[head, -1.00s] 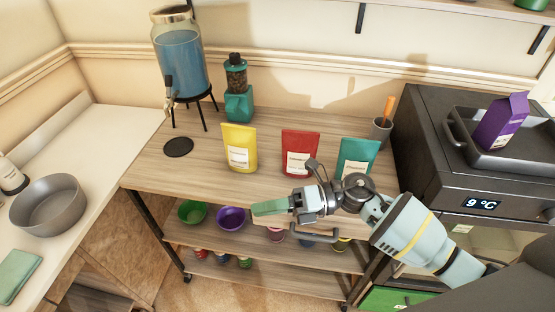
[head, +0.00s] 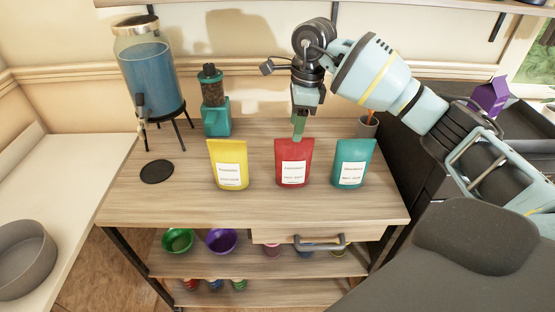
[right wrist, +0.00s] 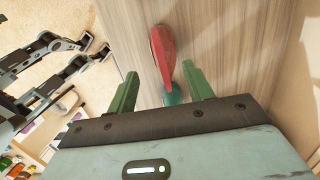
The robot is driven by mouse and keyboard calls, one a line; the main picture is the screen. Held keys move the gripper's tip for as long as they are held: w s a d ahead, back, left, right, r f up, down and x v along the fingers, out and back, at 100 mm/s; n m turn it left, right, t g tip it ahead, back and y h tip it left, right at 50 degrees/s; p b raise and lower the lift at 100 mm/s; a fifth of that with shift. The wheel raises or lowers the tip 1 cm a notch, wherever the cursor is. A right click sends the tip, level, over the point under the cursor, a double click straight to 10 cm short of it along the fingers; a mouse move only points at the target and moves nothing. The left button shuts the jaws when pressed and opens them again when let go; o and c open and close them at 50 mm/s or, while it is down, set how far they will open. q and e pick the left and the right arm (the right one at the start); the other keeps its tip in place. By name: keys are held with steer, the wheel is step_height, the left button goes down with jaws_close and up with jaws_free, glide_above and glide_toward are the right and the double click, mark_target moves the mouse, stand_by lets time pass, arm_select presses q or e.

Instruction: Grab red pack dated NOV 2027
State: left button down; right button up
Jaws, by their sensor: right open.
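The red pack (head: 294,162) stands upright on the wooden table (head: 130,195), between a yellow pack (head: 228,158) and a teal pack (head: 351,156). Each has a white label whose small print I cannot read. My right gripper (head: 298,132) points down just above the top edge of the red pack. In the right wrist view, my right gripper (right wrist: 160,88) has its green fingers apart, with the red pack (right wrist: 163,57) seen edge-on ahead of the gap. A bit of teal pack (right wrist: 175,97) shows behind it. My left gripper is not in the head view.
A blue drink dispenser (head: 152,80), a teal grinder (head: 215,110) and a black coaster (head: 157,172) are at the left. A cup (head: 368,127) stands behind the teal pack. The table front is clear above a drawer handle (head: 318,243).

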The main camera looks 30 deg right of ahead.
mark_target(294, 145)
steer(key=shift+w+d, duration=0.15)
steer(key=shift+w, duration=0.4)
steer(key=shift+s+r, duration=0.15)
steer(key=shift+r, duration=0.05)
steer(key=shift+s, duration=0.7)
steer(key=shift+w+f, duration=0.15)
steer(key=shift+f, duration=0.4)
steer(key=shift+w+f, duration=0.15)
steer(key=shift+f, duration=0.4)
steer(key=shift+w+a+f, duration=0.1)
steer(key=shift+a+f, duration=0.05)
steer(key=shift+f, duration=1.2)
steer(key=shift+w+a+f, duration=0.1)
steer(key=shift+f, duration=1.2)
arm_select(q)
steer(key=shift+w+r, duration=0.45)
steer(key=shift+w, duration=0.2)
arm_select(e)
steer(key=shift+c, duration=0.4)
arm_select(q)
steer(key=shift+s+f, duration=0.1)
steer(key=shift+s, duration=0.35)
arm_select(e)
jaws_close()
